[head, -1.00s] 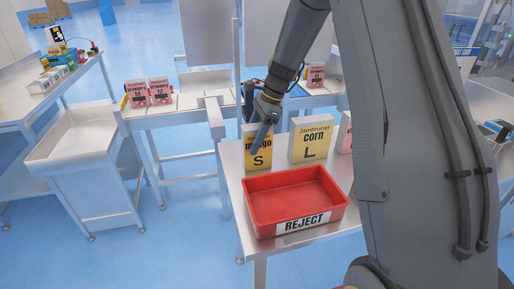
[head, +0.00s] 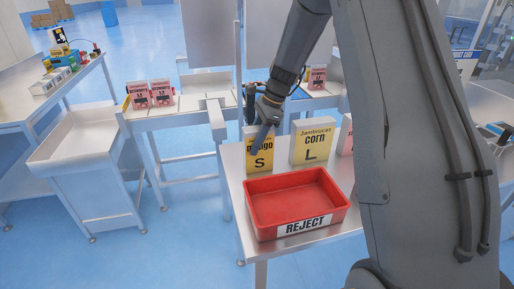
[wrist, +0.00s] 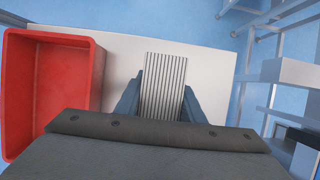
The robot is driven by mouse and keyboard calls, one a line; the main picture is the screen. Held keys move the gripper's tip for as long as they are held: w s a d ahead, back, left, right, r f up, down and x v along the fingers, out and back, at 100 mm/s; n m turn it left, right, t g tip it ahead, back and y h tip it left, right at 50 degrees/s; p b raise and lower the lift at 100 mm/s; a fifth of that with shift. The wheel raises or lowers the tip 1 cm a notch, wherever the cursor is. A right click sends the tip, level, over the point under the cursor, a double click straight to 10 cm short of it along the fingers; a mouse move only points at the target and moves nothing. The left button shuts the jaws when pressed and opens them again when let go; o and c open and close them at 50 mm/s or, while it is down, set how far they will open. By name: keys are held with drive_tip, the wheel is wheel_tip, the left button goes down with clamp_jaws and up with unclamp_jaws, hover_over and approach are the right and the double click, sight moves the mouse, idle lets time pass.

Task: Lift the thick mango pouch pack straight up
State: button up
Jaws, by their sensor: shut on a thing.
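I cannot tell whether the pack's base is clear of the table.
A red REJECT bin (head: 297,204) stands just in front of the pack; it also shows in the wrist view (wrist: 98,88). A yellow corn pack (head: 312,145) marked "L" stands to the right, with a pink pack (head: 346,136) beyond it. The metal table (head: 232,172) ends just left of the mango pack.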

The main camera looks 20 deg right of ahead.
drive_tip(key=shift+r, duration=0.15)
wheel_tip(320, 180, up, 10)
drive_tip(key=b, duration=0.3)
drive_tip(key=shift+r, duration=0.1)
drive_tip(key=shift+r, duration=0.2)
drive_tip(key=shift+r+p, duration=1.1)
